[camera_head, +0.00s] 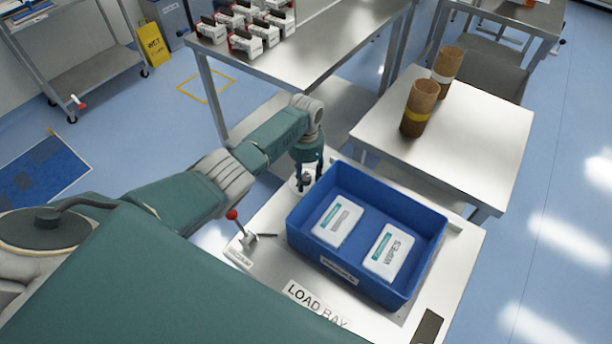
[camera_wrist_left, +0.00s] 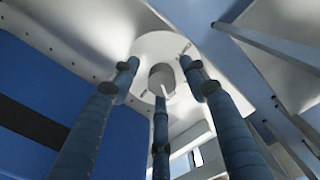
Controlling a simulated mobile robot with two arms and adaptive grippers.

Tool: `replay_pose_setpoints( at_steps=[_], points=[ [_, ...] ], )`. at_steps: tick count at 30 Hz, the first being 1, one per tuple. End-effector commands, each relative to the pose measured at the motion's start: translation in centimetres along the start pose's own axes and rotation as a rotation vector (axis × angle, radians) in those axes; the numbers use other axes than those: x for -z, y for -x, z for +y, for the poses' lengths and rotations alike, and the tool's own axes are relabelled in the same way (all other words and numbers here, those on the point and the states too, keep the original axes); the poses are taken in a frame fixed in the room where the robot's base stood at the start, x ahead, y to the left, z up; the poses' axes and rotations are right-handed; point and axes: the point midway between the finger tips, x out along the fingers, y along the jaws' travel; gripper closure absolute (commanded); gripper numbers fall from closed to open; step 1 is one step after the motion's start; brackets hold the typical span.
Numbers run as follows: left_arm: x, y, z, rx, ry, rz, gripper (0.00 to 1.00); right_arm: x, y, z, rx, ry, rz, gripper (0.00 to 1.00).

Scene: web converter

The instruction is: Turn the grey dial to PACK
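The grey dial (camera_wrist_left: 160,75) sits on a round pale plate (camera_wrist_left: 150,50) in the left wrist view, with a white mark on its near side. Small labels on the plate are too small to read. My left gripper (camera_wrist_left: 160,82) has its fingers spread around the dial, with visible gaps to it. In the head view my left gripper (camera_head: 306,181) points down over the dial's plate (camera_head: 293,184), just left of the blue bin; there the fingers mostly hide the dial. My right gripper is not in view.
The blue bin (camera_head: 322,249) with two wipes packs stands close beside the gripper. A red-knobbed lever (camera_head: 232,215) stands to the left on the same LOAD BAY top (camera_head: 268,279). A side table (camera_head: 470,140) with two brown rolls stands behind.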

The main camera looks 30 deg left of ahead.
Motion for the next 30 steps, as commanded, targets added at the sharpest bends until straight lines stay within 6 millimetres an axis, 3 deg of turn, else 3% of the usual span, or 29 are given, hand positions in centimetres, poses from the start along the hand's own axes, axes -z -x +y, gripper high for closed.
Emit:
replay_pose_setpoints(
  at_steps=[10,21,30],
  points=[
    [0.2,1.5,-0.1,0.002,0.001,0.006,0.55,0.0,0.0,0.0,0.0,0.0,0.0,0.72],
    [0.1,9.0,-0.1,0.003,0.0,0.005,0.55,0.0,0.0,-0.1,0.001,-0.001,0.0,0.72],
    [0.0,11.9,0.0,0.001,0.0,0.001,0.55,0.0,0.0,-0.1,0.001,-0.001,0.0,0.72]
  ],
)
